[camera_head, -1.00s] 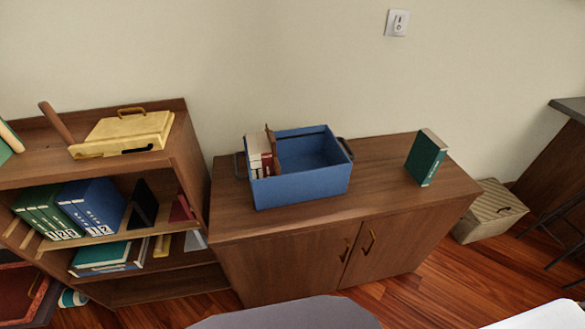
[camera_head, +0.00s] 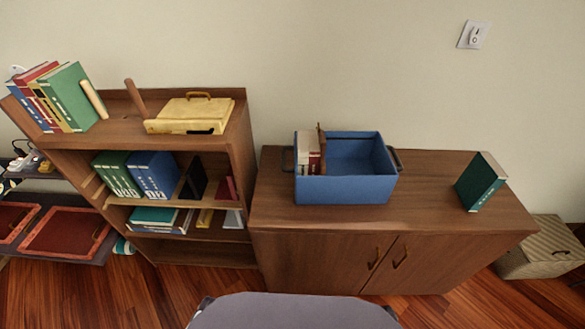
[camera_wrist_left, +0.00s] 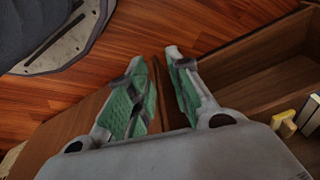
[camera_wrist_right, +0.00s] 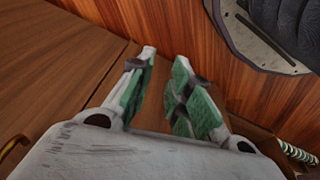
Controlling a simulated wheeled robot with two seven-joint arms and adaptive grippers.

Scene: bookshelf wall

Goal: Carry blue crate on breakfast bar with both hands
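The blue crate (camera_head: 345,189) stands upright on the brown wooden cabinet (camera_head: 430,215), near its left end. It has a dark handle at each end, the right one (camera_head: 395,158) and the left one (camera_head: 288,160). A few books (camera_head: 309,150) stand inside its left part; the right part looks empty. My left gripper (camera_wrist_left: 158,58) is open and empty in the left wrist view, above the floor beside furniture. My right gripper (camera_wrist_right: 165,58) is open and empty in the right wrist view, near brown wood. Neither gripper shows in the head view. The breakfast bar is not clearly seen.
A green book (camera_head: 480,183) stands on the cabinet's right end. A bookshelf (camera_head: 120,135) with books and a yellow case (camera_head: 190,114) adjoins on the left. A striped box (camera_head: 541,246) sits on the floor at right. Bare cabinet top lies right of the crate.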

